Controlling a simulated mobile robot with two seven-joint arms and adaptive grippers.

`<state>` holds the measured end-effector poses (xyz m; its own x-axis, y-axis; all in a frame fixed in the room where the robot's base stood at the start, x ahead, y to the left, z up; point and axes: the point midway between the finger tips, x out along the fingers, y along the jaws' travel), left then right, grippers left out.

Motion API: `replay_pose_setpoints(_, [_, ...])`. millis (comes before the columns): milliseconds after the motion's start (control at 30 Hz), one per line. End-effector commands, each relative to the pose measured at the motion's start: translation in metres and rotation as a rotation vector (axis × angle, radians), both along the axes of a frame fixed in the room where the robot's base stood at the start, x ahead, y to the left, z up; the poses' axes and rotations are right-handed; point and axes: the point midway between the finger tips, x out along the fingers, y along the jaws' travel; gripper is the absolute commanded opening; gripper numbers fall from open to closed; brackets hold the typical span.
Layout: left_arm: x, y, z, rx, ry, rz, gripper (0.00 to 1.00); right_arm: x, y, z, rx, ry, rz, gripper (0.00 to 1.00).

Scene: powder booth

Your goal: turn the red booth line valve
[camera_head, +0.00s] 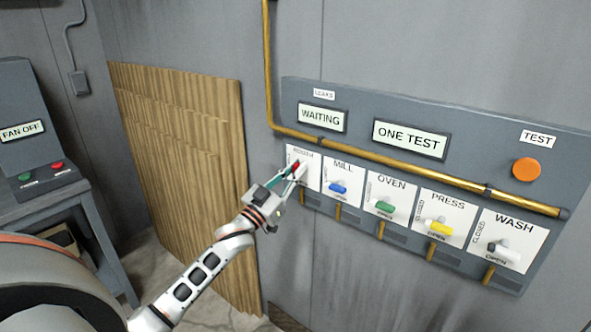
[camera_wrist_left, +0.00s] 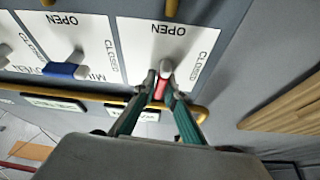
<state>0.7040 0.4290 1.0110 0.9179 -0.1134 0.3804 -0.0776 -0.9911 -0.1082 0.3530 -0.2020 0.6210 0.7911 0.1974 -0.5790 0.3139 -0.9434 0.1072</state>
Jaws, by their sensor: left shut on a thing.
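The red valve handle (camera_head: 295,168) is on the leftmost white plate of the wall panel, the one labelled like "BOOTH". In the left wrist view the red handle (camera_wrist_left: 161,88) sits between my fingers, with its grey pivot end beyond the tips. My left gripper (camera_head: 292,173) is shut on the red handle and covers much of it in the head view. In the left wrist view the gripper (camera_wrist_left: 162,90) has green-sided fingers on both sides of the handle. My right gripper does not show.
An orange test button (camera_head: 526,169) is at the right. A fan console (camera_head: 40,181) stands left.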

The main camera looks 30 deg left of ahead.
Motion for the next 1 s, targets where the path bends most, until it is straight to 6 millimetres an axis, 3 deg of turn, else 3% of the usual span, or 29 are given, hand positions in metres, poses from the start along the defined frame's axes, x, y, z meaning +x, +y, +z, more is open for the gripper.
replay_pose_setpoints(1000, [-0.001,-0.008,-0.003,0.935,-0.073,-0.001,0.0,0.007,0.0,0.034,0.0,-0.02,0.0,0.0])
